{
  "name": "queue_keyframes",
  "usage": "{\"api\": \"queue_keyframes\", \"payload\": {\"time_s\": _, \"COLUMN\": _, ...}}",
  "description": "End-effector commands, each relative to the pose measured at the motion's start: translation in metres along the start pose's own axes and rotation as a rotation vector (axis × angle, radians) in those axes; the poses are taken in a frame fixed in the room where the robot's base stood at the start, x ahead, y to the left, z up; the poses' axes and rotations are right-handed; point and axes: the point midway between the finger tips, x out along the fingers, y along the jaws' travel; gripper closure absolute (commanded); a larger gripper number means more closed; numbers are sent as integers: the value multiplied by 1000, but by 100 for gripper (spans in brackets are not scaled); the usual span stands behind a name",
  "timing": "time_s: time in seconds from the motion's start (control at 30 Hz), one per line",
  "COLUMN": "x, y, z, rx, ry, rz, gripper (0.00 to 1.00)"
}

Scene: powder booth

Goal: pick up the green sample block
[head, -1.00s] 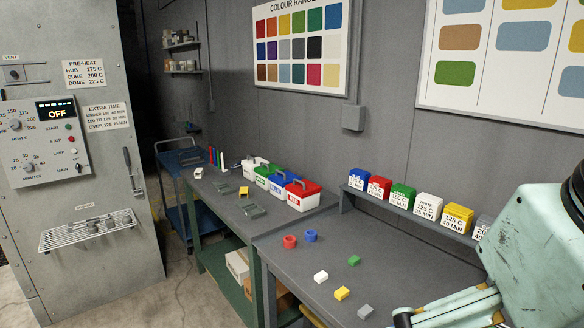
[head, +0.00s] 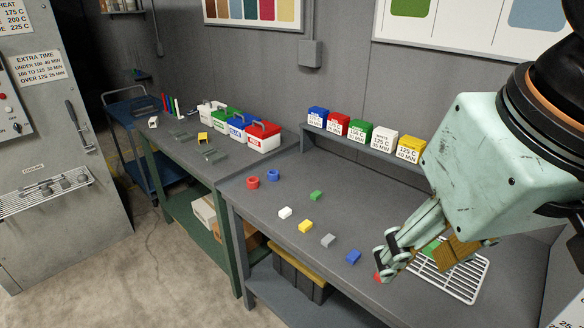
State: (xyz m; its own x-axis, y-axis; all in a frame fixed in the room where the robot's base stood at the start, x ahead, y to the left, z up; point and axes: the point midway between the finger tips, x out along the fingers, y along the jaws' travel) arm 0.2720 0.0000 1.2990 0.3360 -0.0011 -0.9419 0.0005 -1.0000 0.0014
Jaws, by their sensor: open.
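The small green sample block (head: 316,195) lies on the grey worktop towards the back, in the head view. It is free, with bare worktop around it. My gripper (head: 387,258) is open, over the front right of the worktop, to the right of and nearer than the green block and well apart from it. Nothing shows between its fingers. Its far side is hidden by the fingers and wrist.
White (head: 285,212), yellow (head: 305,227), grey (head: 328,241) and blue (head: 353,257) blocks lie in a row. A red block (head: 378,277) is partly hidden by my gripper. A wire rack (head: 462,283) lies right. Labelled boxes (head: 360,134) line the back shelf.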

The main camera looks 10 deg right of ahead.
Motion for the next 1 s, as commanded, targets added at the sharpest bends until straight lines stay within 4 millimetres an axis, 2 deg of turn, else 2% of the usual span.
{"api": "queue_keyframes", "payload": {"time_s": 0.1, "x": 0, "y": 0, "z": 0, "rx": 0, "ry": 0, "rz": 0, "gripper": 67}}
{"api": "queue_keyframes", "payload": {"time_s": 0.57, "x": -1, "y": 0, "z": -7, "rx": 7, "ry": -3, "rz": 0, "gripper": 67}}
{"api": "queue_keyframes", "payload": {"time_s": 0.77, "x": -4, "y": 0, "z": -28, "rx": 30, "ry": -13, "rz": 1, "gripper": 67}}
{"api": "queue_keyframes", "payload": {"time_s": 1.0, "x": -5, "y": 1, "z": -68, "rx": 78, "ry": -33, "rz": 2, "gripper": 67}}
